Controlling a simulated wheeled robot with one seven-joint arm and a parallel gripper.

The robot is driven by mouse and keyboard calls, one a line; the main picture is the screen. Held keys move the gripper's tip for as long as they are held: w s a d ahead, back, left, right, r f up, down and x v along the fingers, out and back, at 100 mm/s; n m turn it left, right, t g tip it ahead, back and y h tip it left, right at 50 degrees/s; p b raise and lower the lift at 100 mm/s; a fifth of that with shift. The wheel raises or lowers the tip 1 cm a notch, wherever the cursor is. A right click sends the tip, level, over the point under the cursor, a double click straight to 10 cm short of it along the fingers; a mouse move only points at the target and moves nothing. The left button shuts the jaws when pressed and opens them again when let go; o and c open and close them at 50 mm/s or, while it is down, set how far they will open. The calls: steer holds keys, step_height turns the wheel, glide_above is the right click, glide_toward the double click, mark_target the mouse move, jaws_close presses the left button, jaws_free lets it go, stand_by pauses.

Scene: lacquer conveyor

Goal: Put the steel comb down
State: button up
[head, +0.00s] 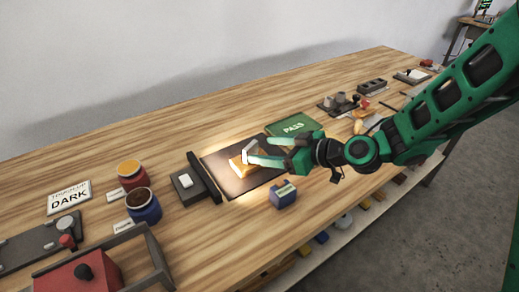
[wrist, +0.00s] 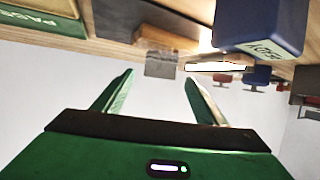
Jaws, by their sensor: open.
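My gripper (head: 250,153) is open over the dark mat (head: 217,160) in the middle of the bench. In the wrist view its two fingers (wrist: 160,75) stand apart. A small grey metal plate with a brown grip, which looks like the steel comb (wrist: 161,68), shows just beyond and between the fingertips. I cannot tell whether it touches a finger or rests on something. In the head view a pale orange-brown piece (head: 238,169) lies lit on the mat under the fingers; the comb is not clearly distinct there.
A blue block (head: 283,195) stands at the mat's front edge, and a dark block with a white button (head: 186,183) is left. A green PASS pad (head: 293,125) lies behind right. Two jars (head: 143,206) stand further left. The bench's back left is clear.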

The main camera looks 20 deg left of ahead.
steer(key=shift+v, duration=0.85)
steer(key=d+m+h, duration=0.1)
steer(key=d, duration=0.3)
steer(key=w+d+h, duration=0.1)
steer(key=d+h, duration=0.1)
steer(key=d, duration=0.3)
steer(key=d+f+m+h, duration=0.1)
steer(key=d, duration=0.4)
steer(key=shift+w+d+m+h, duration=0.15)
steer(key=shift+w+m+h, duration=0.15)
steer(key=s+d+m+h, duration=0.2)
steer(key=d+m, duration=0.1)
steer(key=d, duration=0.6)
steer(key=s+d+m+h, duration=0.2)
steer(key=d+h, duration=0.1)
steer(key=d, duration=0.6)
steer(key=s+d+r+m+g+h, duration=0.1)
steer(key=s+d+r+m+g, duration=0.1)
steer(key=s+d+m, duration=0.4)
steer(key=s+d+r+m+g+h, duration=0.2)
steer(key=s+d+m, duration=0.5)
steer(key=s+d, duration=0.7)
steer(key=shift+s+r, duration=0.3)
steer(key=shift+s, duration=0.75)
steer(key=shift+d, duration=0.1)
